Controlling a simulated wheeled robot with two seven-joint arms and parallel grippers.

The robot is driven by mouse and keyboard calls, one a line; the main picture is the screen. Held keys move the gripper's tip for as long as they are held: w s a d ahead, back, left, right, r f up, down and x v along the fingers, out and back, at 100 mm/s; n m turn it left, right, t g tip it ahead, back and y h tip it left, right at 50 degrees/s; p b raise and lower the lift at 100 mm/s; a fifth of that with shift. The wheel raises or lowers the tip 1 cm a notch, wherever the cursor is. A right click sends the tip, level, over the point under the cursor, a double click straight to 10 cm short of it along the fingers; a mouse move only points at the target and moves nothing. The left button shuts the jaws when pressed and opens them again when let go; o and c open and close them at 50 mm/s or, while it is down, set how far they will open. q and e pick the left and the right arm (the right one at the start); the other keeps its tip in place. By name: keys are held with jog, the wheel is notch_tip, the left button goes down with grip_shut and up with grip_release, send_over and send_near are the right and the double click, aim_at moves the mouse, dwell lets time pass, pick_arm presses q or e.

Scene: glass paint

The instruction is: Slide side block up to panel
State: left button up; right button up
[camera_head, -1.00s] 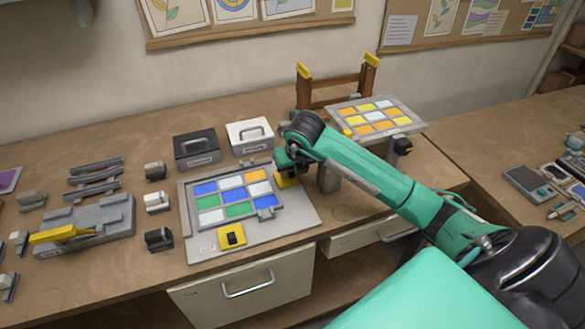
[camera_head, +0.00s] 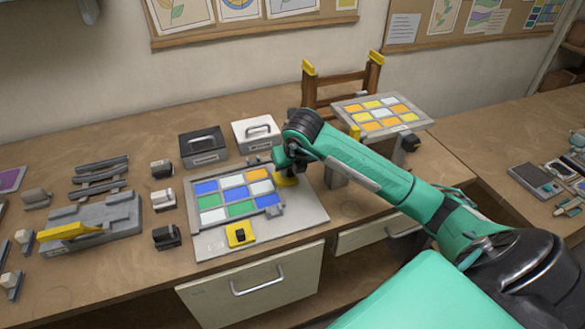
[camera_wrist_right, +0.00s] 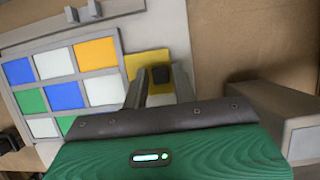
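The yellow side block (camera_head: 287,181) with a black knob lies at the right side of the framed glass panel (camera_head: 188,215), which holds blue, green, white and orange tiles. In the right wrist view the side block (camera_wrist_right: 136,64) lies against or very close to the panel's grey right rim (camera_wrist_right: 119,55); a thin gap cannot be ruled out. My right gripper (camera_head: 286,168) is low over the block. In the wrist view its fingers (camera_wrist_right: 161,82) sit on either side of the black knob and appear closed on it. My left gripper is not in view.
A second yellow block (camera_head: 240,235) with a black knob sits at the panel's front edge. Black (camera_head: 201,147) and white (camera_head: 255,134) handled boxes stand behind. A raised second panel (camera_head: 383,114) stands right of my gripper. A grey fixture (camera_head: 110,215) is at left.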

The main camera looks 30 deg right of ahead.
jog(key=shift+o, duration=0.9)
jog(key=shift+a, duration=0.3)
jog(key=shift+d, duration=0.2)
jog(key=shift+r, duration=0.2)
pick_arm(q)
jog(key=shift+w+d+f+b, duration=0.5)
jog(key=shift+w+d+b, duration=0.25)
jog(key=shift+b, duration=0.2)
pick_arm(e)
jog(key=v, duration=1.3)
jog(key=shift+a+r, duration=0.2)
jog(key=shift+r, duration=0.05)
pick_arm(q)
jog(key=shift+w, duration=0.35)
pick_arm(e)
jog(key=shift+s, duration=0.1)
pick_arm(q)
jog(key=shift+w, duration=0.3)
pick_arm(e)
jog(key=shift+f, duration=0.1)
